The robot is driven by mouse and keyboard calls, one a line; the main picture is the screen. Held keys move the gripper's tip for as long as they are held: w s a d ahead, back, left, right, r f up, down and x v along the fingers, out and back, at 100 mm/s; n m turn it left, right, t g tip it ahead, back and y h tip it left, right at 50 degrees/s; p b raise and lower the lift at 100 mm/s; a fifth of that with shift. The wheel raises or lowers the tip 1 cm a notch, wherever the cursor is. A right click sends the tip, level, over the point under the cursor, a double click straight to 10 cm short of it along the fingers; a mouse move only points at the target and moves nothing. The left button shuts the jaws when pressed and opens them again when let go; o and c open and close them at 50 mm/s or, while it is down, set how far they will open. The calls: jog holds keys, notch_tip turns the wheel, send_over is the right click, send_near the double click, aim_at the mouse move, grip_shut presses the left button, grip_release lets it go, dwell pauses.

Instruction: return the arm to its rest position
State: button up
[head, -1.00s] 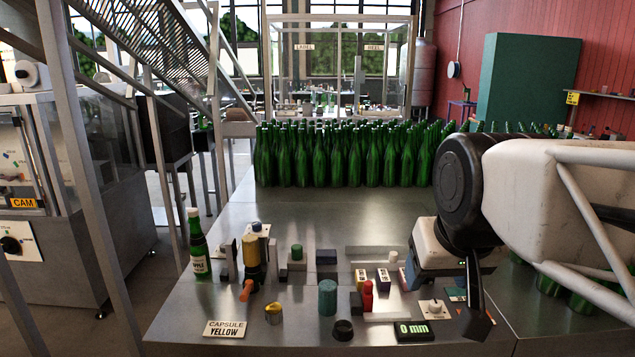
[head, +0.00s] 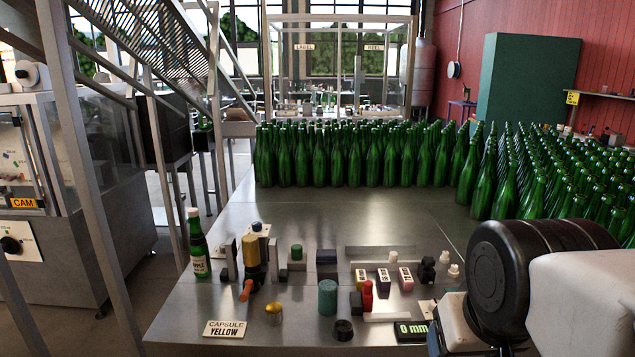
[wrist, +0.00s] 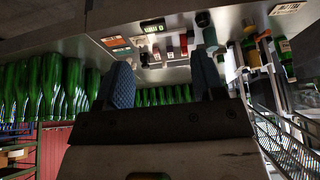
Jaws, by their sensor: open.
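My gripper shows in the wrist view (wrist: 165,90), with its two dark fingers apart and nothing between them. In the head view my arm is at the lower right, over the table's right front, and the fingertips are out of frame or hidden behind the wrist. The steel table (head: 330,222) carries a green bottle with a white cap (head: 198,245) at the left. A yellow capsule piece (head: 250,250) stands upright near it. A sign reading "CAPSULE YELLOW" (head: 224,329) lies at the front edge. A display reading "0 mm" (head: 410,330) is close to my wrist.
Rows of green bottles (head: 340,155) fill the table's back and right side. A teal cylinder (head: 327,297), a red piece (head: 367,295) and small boxes (head: 383,279) stand at the front middle. The table's middle is clear. A metal staircase (head: 95,180) is at the left.

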notch_tip(320, 180, down, 8)
jog(key=w+g, duration=0.1)
jog(key=g, duration=0.1)
jog(key=shift+d+r, duration=0.15)
jog(key=shift+r, duration=0.1)
jog(key=shift+c, duration=0.4)
dwell(1.9)
